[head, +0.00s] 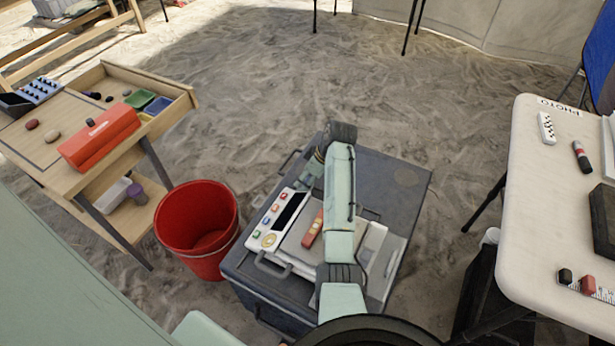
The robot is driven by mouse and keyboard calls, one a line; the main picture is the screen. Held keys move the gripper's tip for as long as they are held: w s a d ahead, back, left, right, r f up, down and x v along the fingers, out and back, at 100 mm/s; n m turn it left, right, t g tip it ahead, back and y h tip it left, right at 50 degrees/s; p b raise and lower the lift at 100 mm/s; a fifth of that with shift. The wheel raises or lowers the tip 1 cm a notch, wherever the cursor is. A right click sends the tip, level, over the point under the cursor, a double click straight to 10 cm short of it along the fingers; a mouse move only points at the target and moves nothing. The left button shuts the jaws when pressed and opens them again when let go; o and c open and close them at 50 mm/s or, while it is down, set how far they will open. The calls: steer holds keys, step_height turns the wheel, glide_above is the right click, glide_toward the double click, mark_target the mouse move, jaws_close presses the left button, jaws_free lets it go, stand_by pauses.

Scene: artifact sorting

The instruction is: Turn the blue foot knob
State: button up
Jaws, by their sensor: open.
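A pale device (300,245) lies on top of a dark grey case (405,205). Its white panel (273,226) on the left carries a dark display and several small coloured buttons. A red-and-yellow object (313,229) lies on the device's flat top. I cannot make out a blue foot knob for certain; my arm covers part of the device's right side. My gripper (313,172) shows only in part, above the case near the device's far edge, left of my pale green arm. It is open, its fingertips are mostly hidden, and I see nothing held in it.
A red bucket (199,217) stands on the sand left of the case. A wooden table (80,180) with an orange box (100,137) and trays is at left. A white table (548,215) with markers is at right. Sand beyond the case is clear.

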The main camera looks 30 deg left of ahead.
steer(key=v, duration=1.2)
stand_by(0.3)
